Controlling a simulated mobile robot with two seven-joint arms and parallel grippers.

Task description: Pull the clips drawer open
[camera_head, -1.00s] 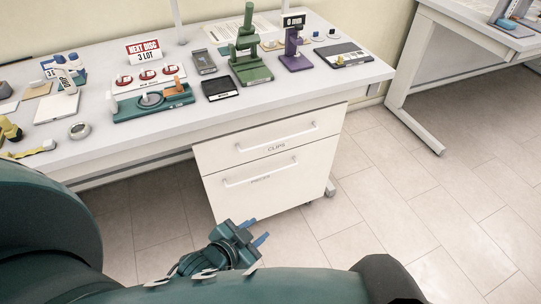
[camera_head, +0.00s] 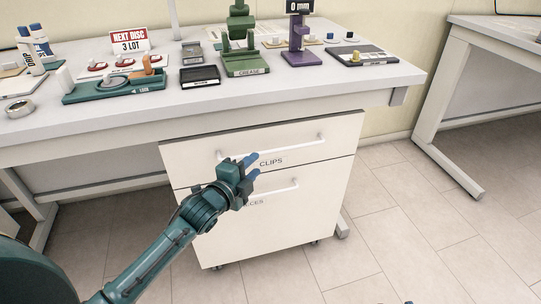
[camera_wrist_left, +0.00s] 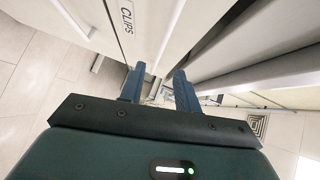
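The clips drawer (camera_head: 300,145) is the upper drawer of a white cabinet under the bench. It looks shut, with a thin white bar handle (camera_head: 300,146) across its front. My left gripper (camera_head: 254,166) is at the left half of this front, its blue fingers apart near the handle. In the left wrist view, the open fingers (camera_wrist_left: 160,88) straddle the line of a pale bar (camera_wrist_left: 172,38) beside the CLIPS label (camera_wrist_left: 127,14). I cannot tell whether they touch it. Small blue tips at the bottom edge seem to be my right gripper (camera_head: 416,302).
The lower drawer (camera_head: 300,215) has its own handle (camera_head: 282,189), just below my left gripper. The bench top (camera_head: 200,112) overhangs the cabinet and carries a green press (camera_head: 242,55), a purple stand (camera_head: 300,45) and trays. The floor (camera_head: 370,215) right of the cabinet is clear.

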